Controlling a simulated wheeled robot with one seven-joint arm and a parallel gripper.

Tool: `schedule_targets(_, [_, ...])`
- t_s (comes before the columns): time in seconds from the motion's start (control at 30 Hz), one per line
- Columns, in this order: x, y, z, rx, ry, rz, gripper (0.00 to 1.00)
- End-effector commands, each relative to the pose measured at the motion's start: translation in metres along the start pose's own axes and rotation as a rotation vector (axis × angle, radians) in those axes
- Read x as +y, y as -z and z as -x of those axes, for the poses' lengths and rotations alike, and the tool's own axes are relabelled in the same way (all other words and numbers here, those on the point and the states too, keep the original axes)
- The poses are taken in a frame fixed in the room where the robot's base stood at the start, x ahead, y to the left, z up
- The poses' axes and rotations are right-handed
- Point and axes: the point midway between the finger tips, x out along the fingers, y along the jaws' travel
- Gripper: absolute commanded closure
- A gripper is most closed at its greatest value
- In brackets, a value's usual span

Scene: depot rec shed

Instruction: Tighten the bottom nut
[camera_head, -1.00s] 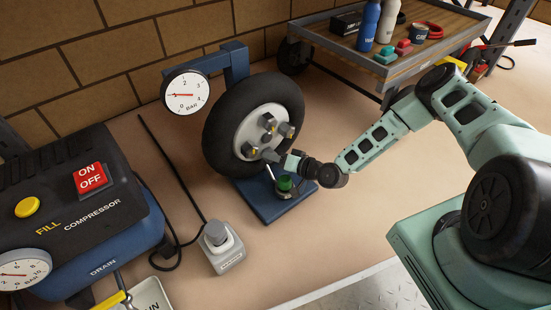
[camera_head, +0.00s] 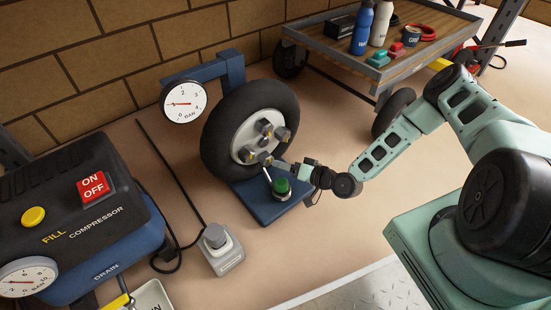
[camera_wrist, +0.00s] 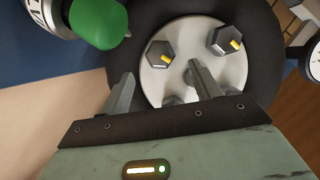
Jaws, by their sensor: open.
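The wheel (camera_head: 233,150) stands upright on a blue stand (camera_head: 268,206), with a black tyre and a pale hub carrying several dark hex nuts with yellow marks. The bottom nut (camera_head: 265,158) is low on the hub, close to my fingertips. My gripper (camera_head: 276,164) is open in front of the lower hub, beside a green knob (camera_head: 281,186). In the wrist view my fingers (camera_wrist: 161,82) are spread and empty. One marked nut (camera_wrist: 158,53) shows beyond the gap and another (camera_wrist: 226,40) lies to its right. Other hub parts are partly hidden by my right finger.
A round gauge (camera_head: 184,103) hangs left of the wheel. A compressor (camera_head: 75,215) with a red switch is at left, and a grey pedal-like box (camera_head: 222,250) stands in front. A cart (camera_head: 400,62) with bottles stands behind. The bench right of the stand is clear.

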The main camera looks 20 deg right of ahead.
Motion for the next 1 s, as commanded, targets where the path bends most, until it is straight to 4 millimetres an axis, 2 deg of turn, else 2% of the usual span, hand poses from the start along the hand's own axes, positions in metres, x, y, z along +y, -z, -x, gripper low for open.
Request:
schedule_targets(0.03, [-0.003, 0.004, 0.015, -0.001, -0.003, -0.002, 0.37])
schedule_targets(0.3, [-0.003, 0.003, 0.076, -0.001, -0.002, -0.001, 0.37])
schedule_targets(0.5, [-0.001, 0.001, 0.105, -0.001, -0.001, -0.001, 0.37])
schedule_targets(0.7, [0.0, 0.0, 0.115, 0.0, 0.0, -0.001, 0.37])
schedule_targets(1.0, [0.0, 0.0, 0.115, 0.0, 0.001, 0.0, 0.37])
